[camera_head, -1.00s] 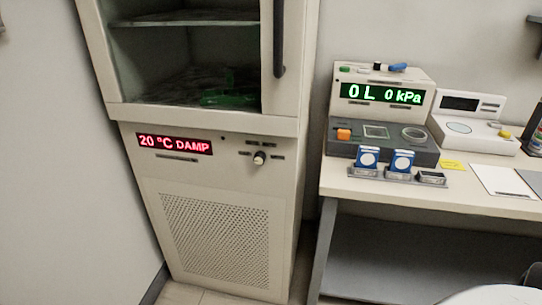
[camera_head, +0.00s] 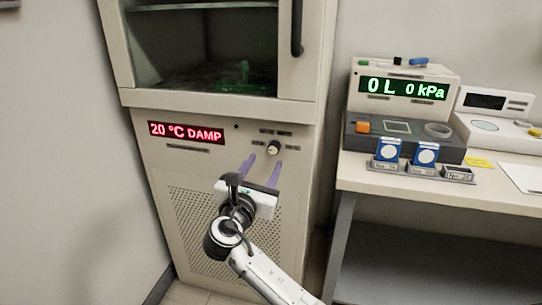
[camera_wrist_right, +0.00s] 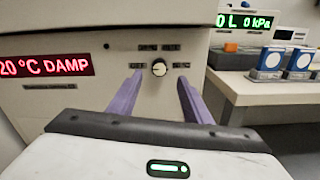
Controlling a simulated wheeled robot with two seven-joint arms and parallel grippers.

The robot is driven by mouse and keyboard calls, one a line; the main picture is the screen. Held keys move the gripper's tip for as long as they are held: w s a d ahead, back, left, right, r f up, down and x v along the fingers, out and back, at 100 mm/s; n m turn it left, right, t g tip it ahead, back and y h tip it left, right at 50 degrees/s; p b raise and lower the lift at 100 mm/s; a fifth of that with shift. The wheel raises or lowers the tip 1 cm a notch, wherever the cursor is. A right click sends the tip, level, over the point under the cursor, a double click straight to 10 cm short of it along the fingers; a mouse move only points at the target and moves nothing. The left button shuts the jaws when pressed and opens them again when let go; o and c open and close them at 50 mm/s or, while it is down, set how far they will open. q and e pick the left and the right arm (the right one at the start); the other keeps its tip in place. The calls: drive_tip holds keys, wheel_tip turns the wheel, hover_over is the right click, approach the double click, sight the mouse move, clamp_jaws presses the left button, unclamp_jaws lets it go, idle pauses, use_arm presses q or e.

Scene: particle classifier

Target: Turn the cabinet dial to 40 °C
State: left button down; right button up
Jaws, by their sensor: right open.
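The cabinet (camera_head: 150,160) is beige, and its red display (camera_head: 186,132) reads "20 °C DAMP". The dial (camera_head: 273,148) is a small pale knob with a dark base, right of the display, with small labels around it; it also shows in the right wrist view (camera_wrist_right: 159,68). My right gripper (camera_head: 261,168) is open and empty, its two purple fingers pointing at the panel just below the dial. In the right wrist view the fingers (camera_wrist_right: 157,95) stand on either side of the dial, apart from it. My left gripper is not in view.
A glass-fronted upper compartment (camera_head: 205,50) with a dark vertical handle (camera_head: 297,27) is above the panel. A desk (camera_head: 440,200) to the right carries a device reading "0 L 0 kPa" (camera_head: 402,88) and blue-and-white items (camera_head: 388,150). A wall is close on the left.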

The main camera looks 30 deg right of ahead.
sight(273, 150)
drive_tip(key=b+x, duration=0.1)
drive_tip(key=x, duration=0.6)
drive_tip(key=shift+w+f, duration=0.1)
drive_tip(key=shift+w, duration=0.05)
drive_tip(key=c, duration=1.1)
drive_tip(key=shift+o, duration=0.2)
